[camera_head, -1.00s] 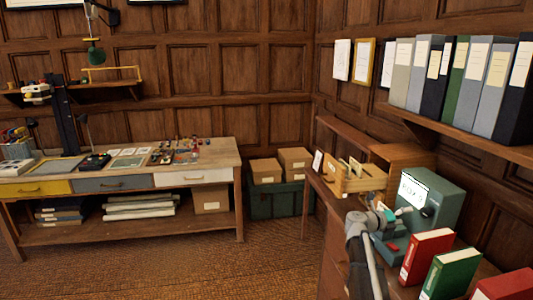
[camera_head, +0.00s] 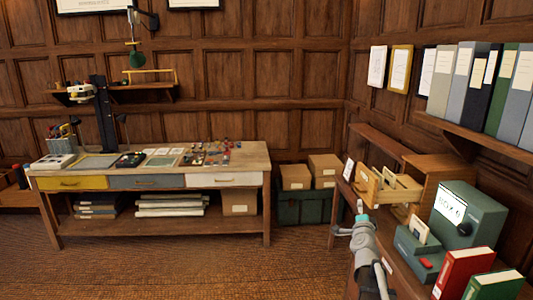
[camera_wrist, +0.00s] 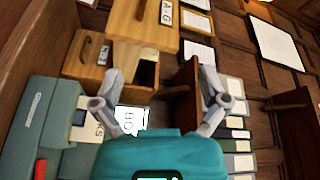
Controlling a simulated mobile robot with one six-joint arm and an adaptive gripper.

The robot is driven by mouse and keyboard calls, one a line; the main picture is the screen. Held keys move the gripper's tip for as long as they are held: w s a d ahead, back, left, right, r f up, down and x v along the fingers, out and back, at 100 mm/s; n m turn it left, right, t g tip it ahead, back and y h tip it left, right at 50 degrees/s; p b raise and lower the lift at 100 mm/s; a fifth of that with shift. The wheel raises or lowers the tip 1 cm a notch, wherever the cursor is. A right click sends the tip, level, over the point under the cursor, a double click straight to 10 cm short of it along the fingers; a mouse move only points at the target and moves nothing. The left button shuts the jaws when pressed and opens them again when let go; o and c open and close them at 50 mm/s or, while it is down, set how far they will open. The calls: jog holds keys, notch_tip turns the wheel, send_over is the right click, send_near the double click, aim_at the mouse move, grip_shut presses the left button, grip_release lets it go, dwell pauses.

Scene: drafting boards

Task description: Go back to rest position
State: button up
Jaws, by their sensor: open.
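My gripper (camera_head: 361,207) is at the end of my arm at the lower right of the head view. It is open, in front of the wooden card drawer and left of the green device. In the wrist view its two grey fingers stand wide apart with nothing held between them (camera_wrist: 160,78). The rest position itself is not marked in view.
The wooden card drawer (camera_head: 388,190) is pulled out behind my gripper. A red binder (camera_head: 463,270) stands at the right. The floor (camera_head: 200,265) at left is clear.

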jog(key=s+a+f+n+g+y, duration=0.4)
jog(key=a+f+n, duration=0.2)
jog(key=a, duration=0.2)
jog(key=s+a+f+n+g+y, duration=0.4)
jog(key=s+a+f+n, duration=0.15)
jog(key=a, duration=0.25)
jog(key=s+f+n+g+h, duration=0.1)
jog(key=s+f+g, duration=0.3)
jog(key=s, duration=0.5)
jog(key=s+f+n+g+h, duration=0.1)
jog(key=s+f+n+g, duration=0.3)
jog(key=s, duration=0.5)
jog(key=shift+s+a+n+g+h, duration=0.3)
jog(key=shift+n+g+h, duration=0.1)
jog(key=shift+g, duration=0.6)
